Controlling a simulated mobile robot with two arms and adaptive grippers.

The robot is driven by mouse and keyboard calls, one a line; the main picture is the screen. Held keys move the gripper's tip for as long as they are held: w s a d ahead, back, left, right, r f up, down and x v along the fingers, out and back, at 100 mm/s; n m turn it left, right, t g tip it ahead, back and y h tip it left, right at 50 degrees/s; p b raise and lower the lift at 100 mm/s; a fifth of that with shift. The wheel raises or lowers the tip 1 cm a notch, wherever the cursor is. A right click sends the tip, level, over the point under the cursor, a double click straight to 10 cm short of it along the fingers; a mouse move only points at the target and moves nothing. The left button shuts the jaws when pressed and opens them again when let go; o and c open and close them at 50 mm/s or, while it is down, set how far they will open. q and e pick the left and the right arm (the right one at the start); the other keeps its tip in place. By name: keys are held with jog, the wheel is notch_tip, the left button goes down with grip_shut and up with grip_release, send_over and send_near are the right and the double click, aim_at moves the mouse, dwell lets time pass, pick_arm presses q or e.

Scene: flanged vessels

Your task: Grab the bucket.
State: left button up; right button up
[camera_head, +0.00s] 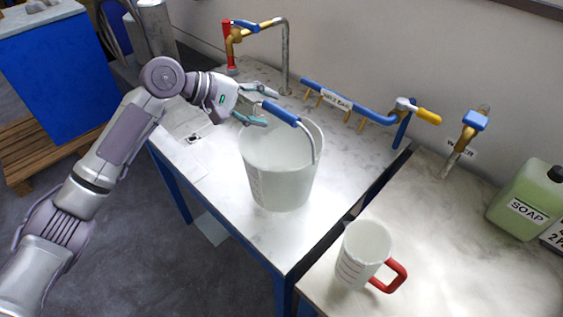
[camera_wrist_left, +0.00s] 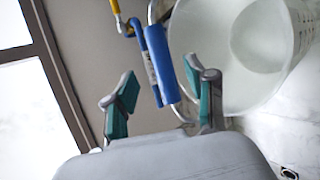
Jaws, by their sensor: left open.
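The bucket (camera_head: 282,178) is a pale, translucent white pail on the left worktop, beneath the tap, with its wire handle raised. The handle's blue grip (camera_head: 281,113) is at the bucket's upper rim. My left gripper (camera_head: 266,106) is open at the blue grip, with its teal-padded fingers on either side. In the left wrist view the blue grip (camera_wrist_left: 158,62) lies between and ahead of the open fingers (camera_wrist_left: 160,88), and the bucket (camera_wrist_left: 225,45) is at upper right. I cannot tell whether a finger touches the grip. My right gripper is not in view.
A measuring jug (camera_head: 362,255) with a red handle stands on the right worktop. A green soap container (camera_head: 527,200) is at the far right. A curved tap (camera_head: 285,60) and blue pipe (camera_head: 350,98) run along the wall behind. A gap separates the worktops.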

aim_at(277, 112)
pick_arm(q)
jog(key=shift+w+d+f, duration=0.1)
jog(key=shift+d+f, duration=0.05)
jog(key=shift+d, duration=0.15)
jog(key=p+x, duration=0.2)
jog(key=x, duration=0.2)
jog(key=shift+w+f, duration=0.1)
jog(key=shift+w, duration=0.05)
jog(key=shift+w+d+f, duration=0.1)
jog(key=shift+d+f, duration=0.2)
jog(key=shift+a, duration=0.1)
jog(key=shift+c, duration=0.4)
jog(key=c, duration=0.8)
grip_shut()
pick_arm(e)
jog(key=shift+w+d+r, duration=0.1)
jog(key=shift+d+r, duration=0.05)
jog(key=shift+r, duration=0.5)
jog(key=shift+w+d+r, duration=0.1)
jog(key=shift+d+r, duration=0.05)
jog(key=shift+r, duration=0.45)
pick_arm(q)
jog(key=shift+r, duration=0.1)
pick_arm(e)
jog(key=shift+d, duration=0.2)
